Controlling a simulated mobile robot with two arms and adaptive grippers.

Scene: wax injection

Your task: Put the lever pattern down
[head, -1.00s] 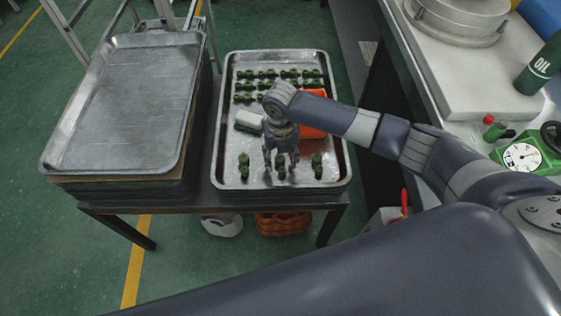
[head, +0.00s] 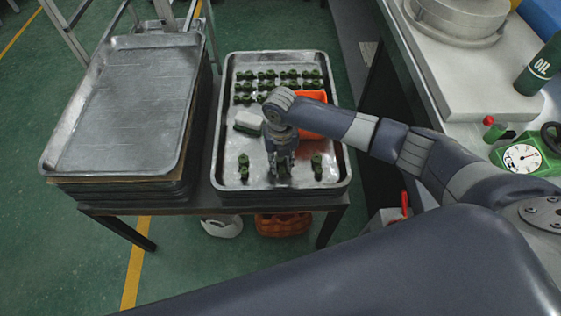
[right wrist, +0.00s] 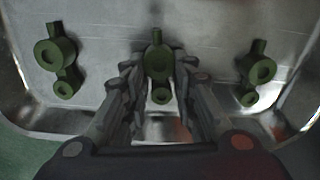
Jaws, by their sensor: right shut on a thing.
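My right gripper (head: 281,175) is over the front part of the metal tray (head: 216,150), pointing down. Its fingers are shut on a green lever pattern, which shows between them in the right wrist view (right wrist: 158,63). In the head view the fingers mostly hide this pattern. I cannot tell whether it touches the tray floor. One green lever pattern (head: 244,167) stands to its left and another (head: 317,167) to its right; both also show in the right wrist view, left (right wrist: 56,52) and right (right wrist: 257,68). My left gripper is not in view.
Rows of several green patterns (head: 268,86) fill the back of the tray. An empty metal tray (head: 120,110) tops the stack on the left.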

